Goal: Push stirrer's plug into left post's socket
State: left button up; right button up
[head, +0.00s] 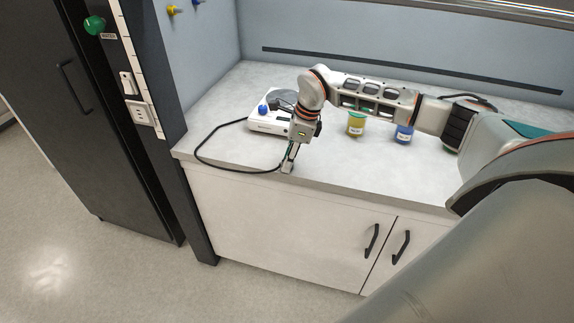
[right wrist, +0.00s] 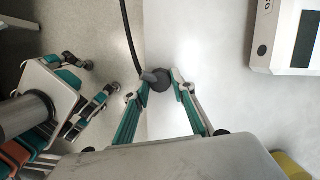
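The stirrer (head: 268,121) is a white hotplate unit with a blue knob, standing on the counter. It also shows in the right wrist view (right wrist: 259,45). Its black cable (head: 200,148) loops left and back to the front edge. The dark plug (right wrist: 157,80) at its end sits between the fingertips of my right gripper (head: 287,168), which look closed against its sides, at the counter's front edge. A white socket (head: 141,112) is on the left post (head: 150,80). My left gripper (right wrist: 92,95) shows open and empty in the right wrist view, beyond the counter edge.
Yellow (head: 356,124) and blue (head: 403,134) jars stand on the counter (head: 225,90) right of the stirrer, beneath my right arm. The floor (head: 100,270) ahead of the counter is clear.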

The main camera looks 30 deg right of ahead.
jog(key=shift+c, duration=0.7)
notch_tip(320, 180, up, 10)
dwell(0.4)
jog(key=s+a+f+n+g+h, duration=0.1)
jog(key=s+a+f+n, duration=0.5)
jog(key=n, duration=0.6)
jog(key=s+a+f+n+g+h, duration=0.1)
jog(key=s+a+f+n+g, duration=0.3)
jog(key=s+f+n, duration=0.5)
jog(key=s+a+n, duration=0.2)
jog(key=n, duration=0.2)
jog(key=shift+a+f+n+h, duration=0.25)
jog(key=shift+a+n+h, duration=0.05)
jog(key=shift+a, duration=0.1)
